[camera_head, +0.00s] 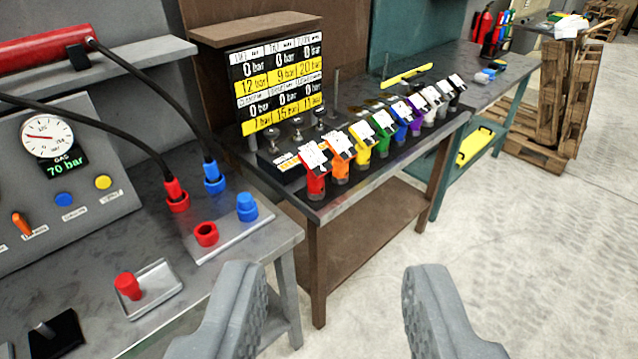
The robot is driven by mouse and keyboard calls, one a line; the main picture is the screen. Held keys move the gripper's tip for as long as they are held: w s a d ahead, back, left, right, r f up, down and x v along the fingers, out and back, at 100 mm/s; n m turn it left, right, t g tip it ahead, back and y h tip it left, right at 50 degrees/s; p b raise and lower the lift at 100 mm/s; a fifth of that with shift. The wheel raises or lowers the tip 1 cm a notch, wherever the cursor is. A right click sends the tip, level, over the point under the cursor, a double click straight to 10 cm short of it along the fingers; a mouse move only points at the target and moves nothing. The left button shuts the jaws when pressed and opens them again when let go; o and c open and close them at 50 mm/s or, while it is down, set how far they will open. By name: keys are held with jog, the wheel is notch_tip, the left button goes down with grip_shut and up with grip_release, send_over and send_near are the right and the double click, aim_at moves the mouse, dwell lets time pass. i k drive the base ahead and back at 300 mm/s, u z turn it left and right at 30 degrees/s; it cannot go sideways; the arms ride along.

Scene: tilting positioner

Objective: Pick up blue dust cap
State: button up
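A blue cap-like piece (247,206), which looks like the blue dust cap, stands upright at the right end of a light metal plate (228,236) on the grey workbench (262,245). It appears to sit on a blue fitting. My gripper (330,285) is in the foreground with its two grey fingers wide apart and nothing between them. The blue cap is to the left of and beyond the gap between the fingers, not touching them.
A red ring-shaped fitting (206,234) stands beside the blue cap. Red (176,196) and blue (214,179) hose connectors stand behind. A red cap (128,286) sits on a small tray. A brown bench (372,190) holds a row of coloured fittings.

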aim_at(245, 202)
jog(key=z, duration=0.2)
jog(key=i, duration=1.75)
jog(key=u, duration=0.55)
